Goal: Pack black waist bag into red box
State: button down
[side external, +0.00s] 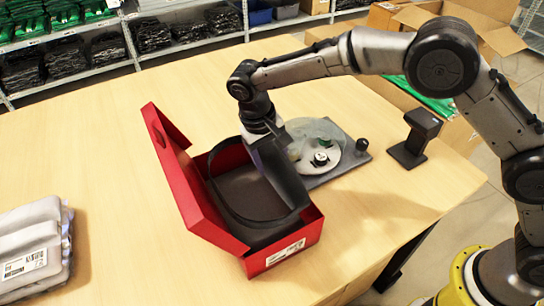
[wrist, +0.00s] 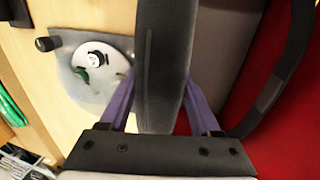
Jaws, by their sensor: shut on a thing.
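The red box (side external: 187,200) stands open on the table with its lid tipped up at the left. It also shows as a red wall in the wrist view (wrist: 290,130). The black waist bag (side external: 282,178) is at the box's opening, its body tilted on edge below my gripper. Its strap loops inside the box along the left and front. My gripper (side external: 264,138) is over the box's back right part. In the wrist view, my gripper's purple fingers (wrist: 162,102) are shut on the bag (wrist: 160,55). Whether the bag touches the box floor is hidden.
A grey plate with a round clear disc and small parts (side external: 318,150) lies just behind the box to the right. A black stand device (side external: 415,138) is further right. Grey packaged garments (side external: 35,245) lie at the left edge.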

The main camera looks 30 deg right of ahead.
jog(key=shift+f, duration=0.1)
jog(key=shift+f, duration=0.65)
grip_release()
jog(key=v, duration=1.3)
jog(key=shift+r, duration=0.4)
